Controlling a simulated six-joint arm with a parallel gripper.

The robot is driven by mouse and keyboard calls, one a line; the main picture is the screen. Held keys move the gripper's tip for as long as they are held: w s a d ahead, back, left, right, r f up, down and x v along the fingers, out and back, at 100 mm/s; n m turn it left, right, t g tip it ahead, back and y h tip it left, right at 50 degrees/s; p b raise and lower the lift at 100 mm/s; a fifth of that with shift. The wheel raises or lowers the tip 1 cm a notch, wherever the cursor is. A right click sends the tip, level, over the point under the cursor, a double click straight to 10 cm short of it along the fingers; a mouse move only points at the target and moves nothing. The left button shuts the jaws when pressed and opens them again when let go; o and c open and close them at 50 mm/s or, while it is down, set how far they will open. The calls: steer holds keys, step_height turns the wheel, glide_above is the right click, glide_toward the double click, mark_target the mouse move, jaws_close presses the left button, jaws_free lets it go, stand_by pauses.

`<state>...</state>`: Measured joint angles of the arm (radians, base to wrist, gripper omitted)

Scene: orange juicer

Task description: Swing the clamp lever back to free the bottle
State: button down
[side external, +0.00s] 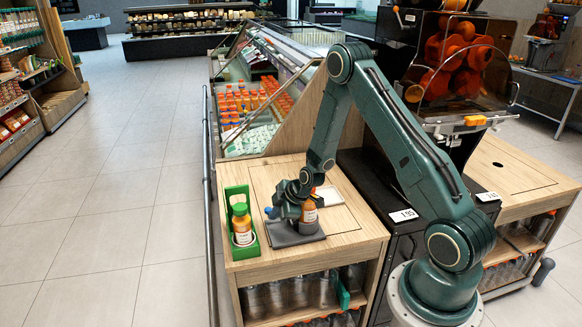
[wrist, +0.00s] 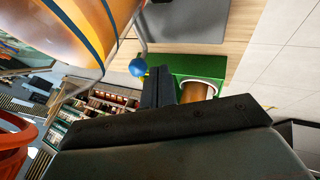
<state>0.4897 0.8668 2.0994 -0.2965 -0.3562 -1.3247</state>
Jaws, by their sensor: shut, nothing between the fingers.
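A bottle of orange juice (side external: 309,213) stands upright on a grey base plate (side external: 290,238) on the wooden counter. It fills the upper left of the wrist view (wrist: 55,25). The clamp lever's blue knob (side external: 269,212) shows left of the bottle. In the wrist view the blue knob (wrist: 138,68) sits at the end of a thin metal rod. My gripper (side external: 285,207) is beside the bottle, close to the knob. Its dark fingers (wrist: 158,78) are shut and empty, just right of the knob in the wrist view. I cannot tell whether they touch it. My gripper hides most of the clamp.
A white label card (side external: 329,195) lies behind the clamped bottle. A dark cabinet with the juicer (side external: 455,60) stands to the right. The counter's back is mostly clear.

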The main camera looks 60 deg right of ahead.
mark_target(268, 209)
steer(key=shift+w+d+f, duration=0.1)
steer(key=shift+w+d, duration=0.3)
steer(key=shift+w, duration=0.05)
steer(key=shift+w+d+m+h, duration=0.1)
steer(key=shift+w+m+h, duration=0.4)
steer(key=shift+m, duration=0.3)
stand_by(0.4)
steer(key=shift+w+d+m+h, duration=0.25)
steer(key=shift+w+m+h, duration=0.4)
steer(key=shift+m, duration=0.45)
steer(key=d+m+h, duration=0.1)
steer(key=m, duration=0.1)
steer(key=w+m+g+h, duration=0.1)
steer(key=m, duration=0.1)
steer(key=shift+w+d+g, duration=0.2)
steer(key=shift+d+g, duration=0.1)
steer(key=shift+d, duration=0.05)
steer(key=shift+w+d, duration=0.15)
steer(key=shift+d, duration=0.15)
steer(key=shift+d, duration=0.1)
steer(key=v, duration=1.3)
steer(key=shift+a+r, duration=0.3)
